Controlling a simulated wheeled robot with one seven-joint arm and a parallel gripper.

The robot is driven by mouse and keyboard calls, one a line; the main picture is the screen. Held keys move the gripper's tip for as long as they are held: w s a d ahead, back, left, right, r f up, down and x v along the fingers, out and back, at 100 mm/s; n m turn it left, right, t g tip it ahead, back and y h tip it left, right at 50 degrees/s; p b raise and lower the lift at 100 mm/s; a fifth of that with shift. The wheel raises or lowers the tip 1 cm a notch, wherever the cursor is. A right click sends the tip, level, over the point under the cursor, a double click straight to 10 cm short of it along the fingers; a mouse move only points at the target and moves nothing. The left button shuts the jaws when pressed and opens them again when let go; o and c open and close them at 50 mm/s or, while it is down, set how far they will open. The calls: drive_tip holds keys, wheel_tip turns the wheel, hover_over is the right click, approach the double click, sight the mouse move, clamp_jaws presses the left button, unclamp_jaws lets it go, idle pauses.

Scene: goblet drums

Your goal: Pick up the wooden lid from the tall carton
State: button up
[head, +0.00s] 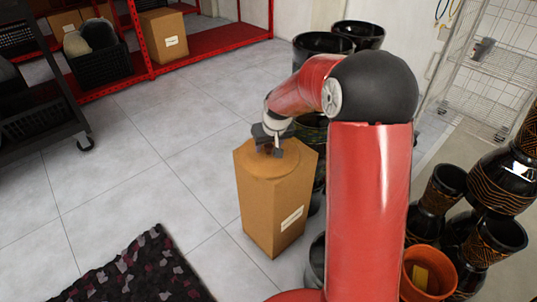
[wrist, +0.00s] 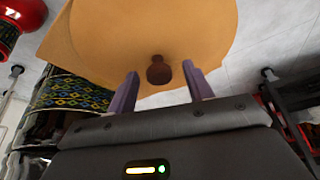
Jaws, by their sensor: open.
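The tall brown carton (head: 268,205) stands upright on the tiled floor, with a white label on its front. The round wooden lid (head: 262,166) lies on its top. In the wrist view the lid (wrist: 150,40) fills the upper middle, and its dark brown knob (wrist: 159,71) shows near the lid's lower edge. My gripper (head: 270,150) is above the carton top, partly hidden by its own wrist in the head view. In the wrist view my gripper (wrist: 158,80) is open, with one finger on each side of the knob and gaps between.
Black goblet drums (head: 490,180) crowd the right, and more (head: 335,45) stand behind my arm. An orange pot (head: 428,270) is at lower right. A red shelf (head: 205,45) and a dark cart (head: 40,125) are at left. The floor left of the carton is clear, except a dark rug (head: 135,272).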

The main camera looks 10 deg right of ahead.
drive_tip(key=shift+w+f, duration=0.25)
drive_tip(key=shift+f, duration=0.3)
clamp_jaws()
drive_tip(key=shift+r, duration=0.1)
